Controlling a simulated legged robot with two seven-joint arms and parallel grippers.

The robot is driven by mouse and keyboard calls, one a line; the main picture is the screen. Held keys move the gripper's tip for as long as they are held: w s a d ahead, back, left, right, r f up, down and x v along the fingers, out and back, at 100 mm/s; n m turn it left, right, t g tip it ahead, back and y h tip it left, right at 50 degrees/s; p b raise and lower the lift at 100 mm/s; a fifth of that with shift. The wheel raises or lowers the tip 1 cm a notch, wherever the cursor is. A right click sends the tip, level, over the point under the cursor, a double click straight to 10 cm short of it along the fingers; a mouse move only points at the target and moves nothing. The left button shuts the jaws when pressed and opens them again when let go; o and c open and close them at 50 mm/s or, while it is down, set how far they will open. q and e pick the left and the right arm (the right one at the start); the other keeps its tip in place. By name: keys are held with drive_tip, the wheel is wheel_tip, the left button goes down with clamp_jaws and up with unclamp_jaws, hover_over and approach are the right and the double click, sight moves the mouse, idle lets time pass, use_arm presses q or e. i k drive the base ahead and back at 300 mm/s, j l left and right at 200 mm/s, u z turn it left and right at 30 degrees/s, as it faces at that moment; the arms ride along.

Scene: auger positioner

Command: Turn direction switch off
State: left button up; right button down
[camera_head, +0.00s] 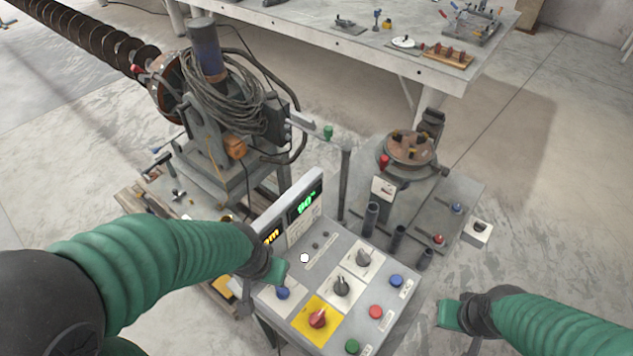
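The grey control panel (329,250) stands in the lower middle. It carries a black rotary switch (363,258) on a white plate, a second black rotary switch (341,286) nearer me, and a red rotary knob (318,318) on a yellow plate. The labels are too small to read, so I cannot tell which is the direction switch. My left gripper (265,282) is over the panel's left edge, beside a blue button (283,293) and left of the knobs. My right gripper (457,322) is off the panel's right side, apart from it. Neither gripper's finger opening is clear.
The panel also has red (376,312), green (352,346) and blue (396,281) buttons and a raised display (305,203). Behind stand the auger machine (215,120) and a round clamping fixture (409,150) with upright posts. A workbench (390,52) is at the back.

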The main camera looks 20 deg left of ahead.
sight(342, 287)
drive_tip(key=k+l+u, duration=0.1)
drive_tip(key=l+u, duration=0.2)
drive_tip(key=k+l+u, duration=0.1)
drive_tip(key=l+u, duration=0.2)
drive_tip(key=l, duration=0.15)
drive_tip(key=k+l+u, duration=0.15)
drive_tip(key=l+u, duration=0.2)
drive_tip(key=k+l+u, duration=0.3)
drive_tip(key=i, duration=0.1)
